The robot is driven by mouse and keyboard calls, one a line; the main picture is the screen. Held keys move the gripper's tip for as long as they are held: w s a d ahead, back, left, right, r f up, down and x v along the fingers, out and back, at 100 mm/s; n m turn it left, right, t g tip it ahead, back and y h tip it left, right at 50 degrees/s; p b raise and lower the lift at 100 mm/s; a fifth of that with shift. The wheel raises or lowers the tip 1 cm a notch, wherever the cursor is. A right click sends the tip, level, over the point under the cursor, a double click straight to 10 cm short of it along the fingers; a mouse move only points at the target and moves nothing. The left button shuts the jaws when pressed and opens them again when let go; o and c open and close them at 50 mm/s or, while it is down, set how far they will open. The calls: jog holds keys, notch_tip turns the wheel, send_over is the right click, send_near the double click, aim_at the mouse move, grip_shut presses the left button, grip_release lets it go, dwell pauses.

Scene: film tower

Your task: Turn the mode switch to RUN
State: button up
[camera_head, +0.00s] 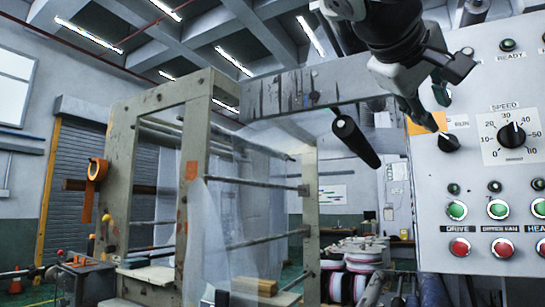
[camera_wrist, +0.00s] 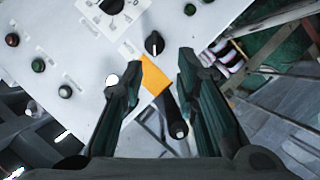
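The mode switch, a black rotary knob (camera_head: 449,142), sits near the left edge of the grey control panel. My gripper (camera_head: 445,92) is open and empty, up and slightly left of the knob in the head view. Its two dark fingers are spread apart in the wrist view (camera_wrist: 160,68). No contact with the knob shows.
An orange patch (camera_head: 426,122) lies left of the knob. A speed dial (camera_head: 512,135) is to its right, with green (camera_head: 457,210) and red (camera_head: 459,249) buttons below.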

aim_at(448, 139)
jog(key=x, duration=0.8)
jog(key=r+x, duration=0.1)
jog(key=x, duration=0.3)
jog(key=shift+w+d+p, duration=0.3)
jog(key=shift+w+p, duration=0.05)
jog(key=shift+w, duration=0.05)
grip_shut()
